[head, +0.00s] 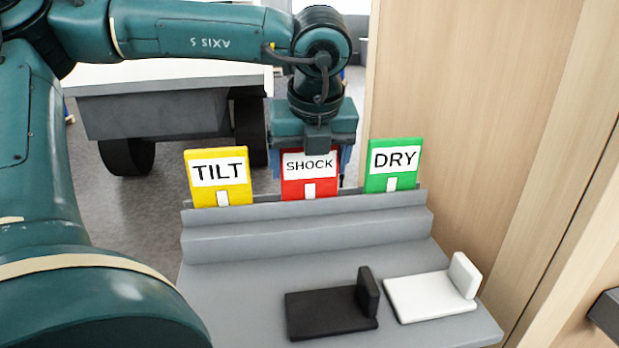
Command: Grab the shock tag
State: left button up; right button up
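The red shock tag (296,187) stands upright in the back ledge of a grey stepped stand (230,290), between the yellow tilt tag (236,192) and the green dry tag (408,178). My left gripper (311,172) points down at the shock tag. Its fingers are spread apart, one by each side edge of the tag. Its body overlaps the tag's top edge in the picture. I cannot tell whether the fingers touch the tag. My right gripper is not in view.
A black bracket (325,312) and a white bracket (430,296) lie on the stand's front shelf. A wooden panel (465,110) rises close on the right. A grey cart or bench (155,112) stands behind on the left. The shelf's left part is clear.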

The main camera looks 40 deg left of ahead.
pick_arm(q)
jog(key=c, duration=0.5)
jog(key=shift+o, duration=0.2)
jog(key=shift+r, duration=0.1)
